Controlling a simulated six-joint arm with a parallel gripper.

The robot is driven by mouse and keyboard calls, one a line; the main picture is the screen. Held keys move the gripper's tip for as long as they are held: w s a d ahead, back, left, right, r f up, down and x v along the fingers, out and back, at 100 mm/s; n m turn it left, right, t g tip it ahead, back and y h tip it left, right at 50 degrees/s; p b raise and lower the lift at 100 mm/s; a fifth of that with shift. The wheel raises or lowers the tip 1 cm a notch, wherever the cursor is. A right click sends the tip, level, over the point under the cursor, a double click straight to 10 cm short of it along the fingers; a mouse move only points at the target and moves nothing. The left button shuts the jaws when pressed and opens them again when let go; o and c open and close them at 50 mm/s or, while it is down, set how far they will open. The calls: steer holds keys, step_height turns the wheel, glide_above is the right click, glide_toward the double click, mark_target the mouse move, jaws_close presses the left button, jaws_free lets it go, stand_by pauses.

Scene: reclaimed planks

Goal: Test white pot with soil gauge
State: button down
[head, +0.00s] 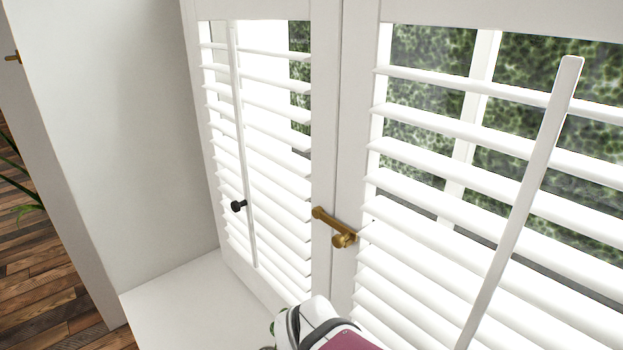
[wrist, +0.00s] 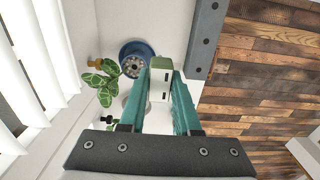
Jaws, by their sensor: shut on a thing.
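In the wrist view my gripper (wrist: 161,72) has teal fingers shut on a small green-and-white block with dark slots (wrist: 160,83), which looks like the soil gauge. Its lower end and any probe are hidden. A pale rounded shape (wrist: 127,101) sits left of the fingers, partly covered by them; it may be the white pot, but I cannot tell for sure. The head view shows neither the gripper's fingers nor the gauge.
A blue pot (wrist: 126,50) with a speckled top stands just beyond the fingertips. A leafy plant (wrist: 104,82) is left of them. Louvred shutters (head: 270,120) with a brass latch (head: 335,228) and black knob (head: 238,206) line the white sill (head: 175,300).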

steer(key=shift+w+d+r, duration=0.1)
steer(key=shift+d+r, duration=0.05)
steer(key=shift+r, duration=0.3)
steer(key=shift+w+d+r, duration=0.1)
steer(key=shift+r, duration=0.35)
steer(key=shift+s+r, duration=0.1)
steer(key=shift+r, duration=2.1)
steer(key=shift+w+a, duration=0.15)
steer(key=shift+w, duration=0.05)
steer(key=w+a+f+n, duration=0.2)
steer(key=w+a+n, duration=0.3)
steer(key=w+n, duration=0.4)
steer(key=w+a+f+n, duration=0.3)
steer(key=w+a+n, duration=0.2)
steer(key=w+n, duration=0.4)
steer(key=shift+a+f, duration=0.25)
steer(key=shift+f, duration=0.05)
steer(key=shift+w, duration=0.1)
